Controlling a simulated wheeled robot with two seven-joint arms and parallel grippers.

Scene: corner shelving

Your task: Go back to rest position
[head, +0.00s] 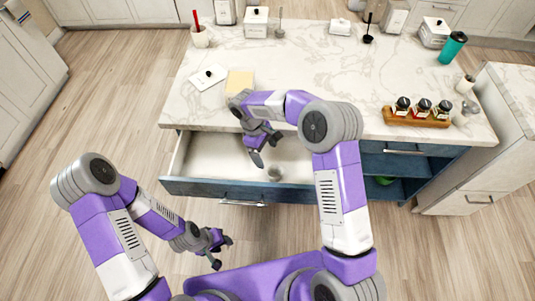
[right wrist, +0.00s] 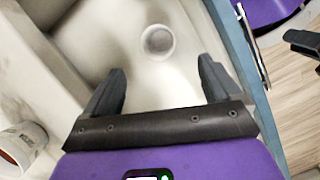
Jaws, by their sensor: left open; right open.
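My right gripper (head: 267,148) is above the open drawer (head: 202,162) of the blue island, with its jaws open and nothing between them. In the right wrist view its two dark fingers (right wrist: 162,88) stand wide apart over the pale drawer floor. My left gripper (head: 222,252) is low at the left, in front of the drawer and over the wood floor, open and empty. A small round cup (head: 275,173) sits in the drawer near my right gripper; it also shows in the right wrist view (right wrist: 158,40), beyond the fingertips.
The marble countertop (head: 300,70) lies just behind my right arm. A wooden rack (head: 416,119) with spice jars is at its right, a teal tumbler (head: 453,47) farther back. A yellowish block (head: 239,82) lies near the front left. Open floor (head: 110,110) is at the left.

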